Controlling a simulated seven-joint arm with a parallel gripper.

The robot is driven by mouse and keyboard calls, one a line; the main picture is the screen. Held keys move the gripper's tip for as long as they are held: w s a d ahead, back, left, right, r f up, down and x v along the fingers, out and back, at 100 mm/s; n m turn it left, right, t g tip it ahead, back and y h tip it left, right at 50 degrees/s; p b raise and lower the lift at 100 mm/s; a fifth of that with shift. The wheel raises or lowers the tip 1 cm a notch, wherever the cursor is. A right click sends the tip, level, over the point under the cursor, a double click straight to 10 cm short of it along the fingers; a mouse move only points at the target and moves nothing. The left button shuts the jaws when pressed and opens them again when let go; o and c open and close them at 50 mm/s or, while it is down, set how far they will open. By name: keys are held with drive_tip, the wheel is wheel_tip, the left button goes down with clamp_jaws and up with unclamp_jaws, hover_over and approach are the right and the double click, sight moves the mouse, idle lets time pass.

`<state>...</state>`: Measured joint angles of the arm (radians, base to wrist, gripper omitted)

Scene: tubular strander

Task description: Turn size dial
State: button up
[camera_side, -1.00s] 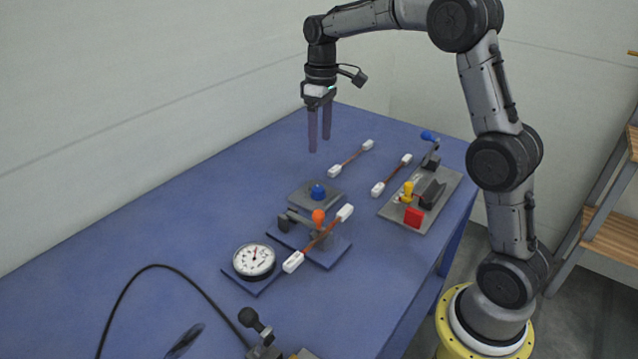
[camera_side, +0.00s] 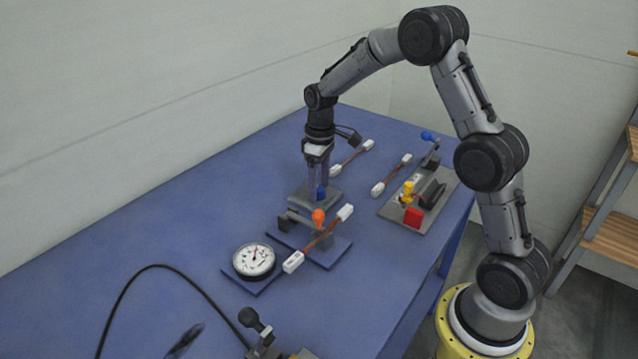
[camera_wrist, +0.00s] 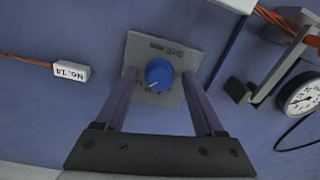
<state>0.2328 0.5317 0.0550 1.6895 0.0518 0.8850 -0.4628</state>
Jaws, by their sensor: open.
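The size dial is a round blue knob (camera_wrist: 159,74) on a grey plate (camera_wrist: 141,50) with "SIZE mm" lettering, seen in the wrist view. A small light pointer mark shows on the knob's lower left edge. In the side view the blue knob (camera_side: 321,192) shows between the fingers, above its grey base (camera_side: 300,200). My gripper (camera_side: 317,188) is open, pointing down, with a finger on either side of the knob. In the wrist view the fingers (camera_wrist: 158,88) stand apart from the knob, with a gap on both sides. Exact fingertip height is hard to tell.
A fixture with an orange-knobbed lever (camera_side: 319,216) and a wire with white end blocks (camera_side: 293,262) stands close in front. A dial gauge (camera_side: 254,260) is nearer the camera. A grey plate with a red block (camera_side: 413,217) is right. The table's left side (camera_side: 170,225) is clear.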

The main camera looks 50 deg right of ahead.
clamp_jaws()
idle(0.3)
drive_tip(key=shift+w+r+n, duration=0.1)
drive_tip(key=shift+n, duration=2.8)
unclamp_jaws()
